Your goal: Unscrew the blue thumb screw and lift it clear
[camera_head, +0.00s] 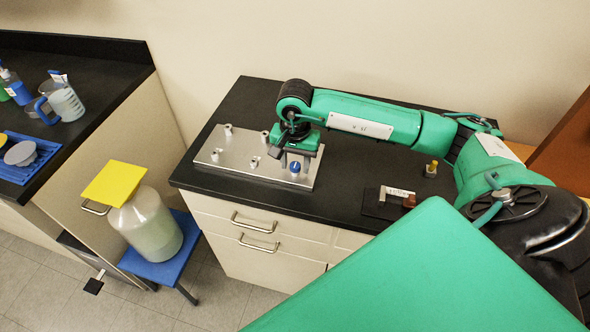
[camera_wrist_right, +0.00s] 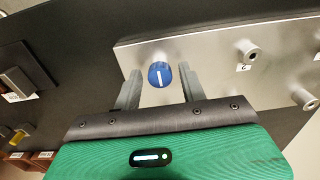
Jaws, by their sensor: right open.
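The blue thumb screw (camera_head: 295,168) sits at the front right of the silver plate (camera_head: 215,158) on the black counter. In the right wrist view its round blue head (camera_wrist_right: 160,75) has a white line across it. My right gripper (camera_head: 294,161) is open and pointed down over that corner of the plate. In the right wrist view its two grey fingers appear on either side of the screw head, with gaps between. I cannot tell how far above the head the fingertips are. My left gripper is not in view.
Several silver posts (camera_head: 229,130) stand on the plate. A small yellow-topped piece (camera_head: 431,168) and a dark block with a white label (camera_head: 384,207) are to the right. A jug with a yellow cover (camera_head: 115,183) stands on a blue stool, left of the counter.

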